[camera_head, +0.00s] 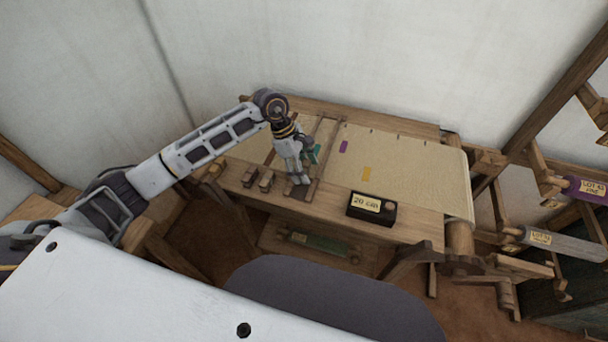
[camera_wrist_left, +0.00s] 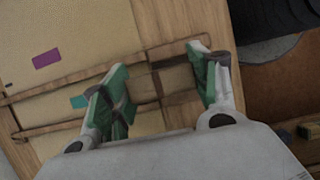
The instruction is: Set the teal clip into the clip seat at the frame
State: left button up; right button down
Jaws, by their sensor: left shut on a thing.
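My left gripper (camera_head: 299,180) points down over the wooden frame (camera_head: 326,147) that lies across the cloth. In the left wrist view its green-padded fingers (camera_wrist_left: 160,88) stand wide apart, on either side of a wooden block (camera_wrist_left: 172,80) where the frame's two bars meet. It is shut on this block, as far as I can tell. A small teal piece (camera_wrist_left: 78,101) shows between the bars, on the cloth; it also shows beside my wrist in the head view (camera_head: 316,152). I cannot tell whether it is the clip or a mark. I cannot make out the clip seat. My right gripper is out of view.
The cloth (camera_head: 410,160) bears a purple patch (camera_head: 343,147) and a yellow patch (camera_head: 367,174). A black box labelled 20 cm (camera_head: 372,209) sits on the front beam, right of my gripper. Small wooden blocks (camera_head: 266,180) stand left of it. Labelled rolls (camera_head: 550,240) hang at the right.

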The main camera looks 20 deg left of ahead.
pick_arm(q)
jog(key=shift+f, duration=1.75)
jog(key=shift+f, duration=0.15)
jog(key=o, duration=0.9)
jog(key=shift+r, duration=0.2)
jog(key=v, duration=1.2)
jog(key=shift+b, duration=0.45)
jog(key=shift+s+f, duration=0.1)
